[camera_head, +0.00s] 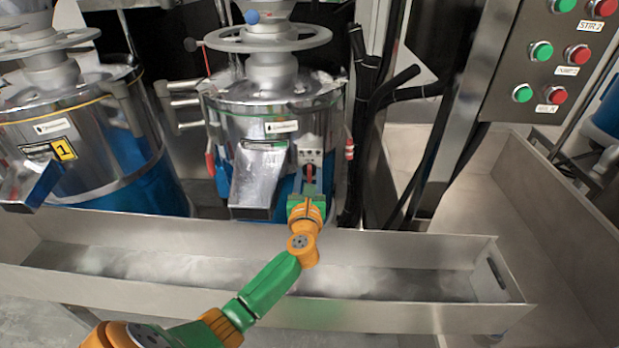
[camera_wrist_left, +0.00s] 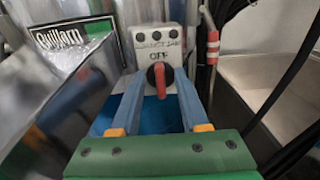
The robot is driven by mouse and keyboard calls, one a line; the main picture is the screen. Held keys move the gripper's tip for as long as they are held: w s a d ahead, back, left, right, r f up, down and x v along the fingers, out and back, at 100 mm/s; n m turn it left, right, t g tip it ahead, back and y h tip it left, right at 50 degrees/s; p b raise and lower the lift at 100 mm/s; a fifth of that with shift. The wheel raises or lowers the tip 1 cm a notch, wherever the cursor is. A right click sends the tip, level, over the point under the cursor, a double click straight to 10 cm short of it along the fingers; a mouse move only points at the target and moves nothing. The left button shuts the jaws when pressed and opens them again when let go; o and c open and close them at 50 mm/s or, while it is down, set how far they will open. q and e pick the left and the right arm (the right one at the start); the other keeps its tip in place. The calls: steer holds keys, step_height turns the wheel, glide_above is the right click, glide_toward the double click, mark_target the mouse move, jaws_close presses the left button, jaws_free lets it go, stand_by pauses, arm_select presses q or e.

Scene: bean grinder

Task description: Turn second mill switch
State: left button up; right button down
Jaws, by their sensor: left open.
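The second mill (camera_head: 230,112) is the metal drum with a blue base in the middle of the head view. Its switch box (camera_head: 309,152) sits on the front, right of the metal spout (camera_head: 257,178). In the left wrist view the box (camera_wrist_left: 157,42) reads OFF, and its red switch handle (camera_wrist_left: 160,82) stands roughly upright. My left gripper (camera_head: 308,190) is at the switch. In the wrist view its open fingers (camera_wrist_left: 160,88) stand on either side of the red handle, with a gap visible on both sides. My right gripper is not in view.
A long metal trough (camera_head: 400,254) runs below the mills, under my left arm. The first mill (camera_head: 80,118), labelled 1, stands at the left. Black cables (camera_head: 375,100) hang right of the second mill. A button panel (camera_head: 545,60) is at the upper right.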

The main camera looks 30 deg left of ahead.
arm_select(q)
steer(key=shift+s+r, duration=0.1)
steer(key=shift+c, duration=0.4)
jaws_close()
steer(key=shift+d, duration=0.1)
